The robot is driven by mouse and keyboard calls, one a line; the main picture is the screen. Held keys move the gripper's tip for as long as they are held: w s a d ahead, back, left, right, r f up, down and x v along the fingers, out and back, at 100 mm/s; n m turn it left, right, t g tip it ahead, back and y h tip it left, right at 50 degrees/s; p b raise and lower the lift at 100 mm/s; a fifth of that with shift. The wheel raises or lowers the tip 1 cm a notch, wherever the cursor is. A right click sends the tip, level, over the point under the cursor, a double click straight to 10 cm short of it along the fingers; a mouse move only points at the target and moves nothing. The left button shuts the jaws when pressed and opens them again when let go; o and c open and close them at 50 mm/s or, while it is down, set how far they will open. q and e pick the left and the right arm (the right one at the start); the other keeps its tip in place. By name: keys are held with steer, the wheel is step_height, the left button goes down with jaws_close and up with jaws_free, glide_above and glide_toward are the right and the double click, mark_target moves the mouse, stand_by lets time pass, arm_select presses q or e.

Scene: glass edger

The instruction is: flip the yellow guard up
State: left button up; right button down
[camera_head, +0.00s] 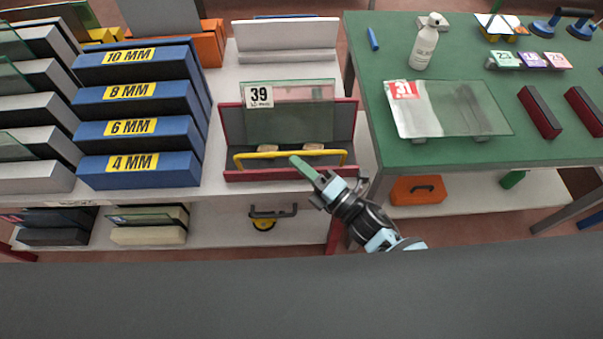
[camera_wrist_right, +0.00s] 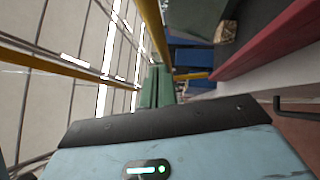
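The yellow guard (camera_head: 247,155) is a thin bar with bent ends, lying low across the front of a red-edged holder (camera_head: 230,125). A glass pane (camera_head: 305,101) with a "39" label stands in the holder behind it. My right gripper (camera_head: 303,168) reaches in from the lower right. Its green fingertips lie against the bar's middle in the picture; I cannot tell whether they touch it. The fingers (camera_wrist_right: 158,88) look closed together in the right wrist view, with yellow bars around them and nothing visibly held. My left gripper is out of view.
Blue blocks (camera_head: 138,170) with thickness labels stand left of the holder. A green table (camera_head: 450,155) at right carries a glass pane (camera_head: 455,108) labelled "31", a white bottle (camera_head: 425,42) and dark red blocks (camera_head: 540,112). An orange case (camera_head: 418,190) sits below it.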

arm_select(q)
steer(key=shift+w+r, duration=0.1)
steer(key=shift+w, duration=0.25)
arm_select(e)
steer(key=shift+w+r, duration=0.25)
steer(key=shift+w, duration=0.3)
steer(key=shift+w+r, duration=0.25)
steer(key=shift+w, duration=0.3)
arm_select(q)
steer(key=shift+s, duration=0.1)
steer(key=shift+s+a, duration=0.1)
arm_select(e)
steer(key=shift+s, duration=0.1)
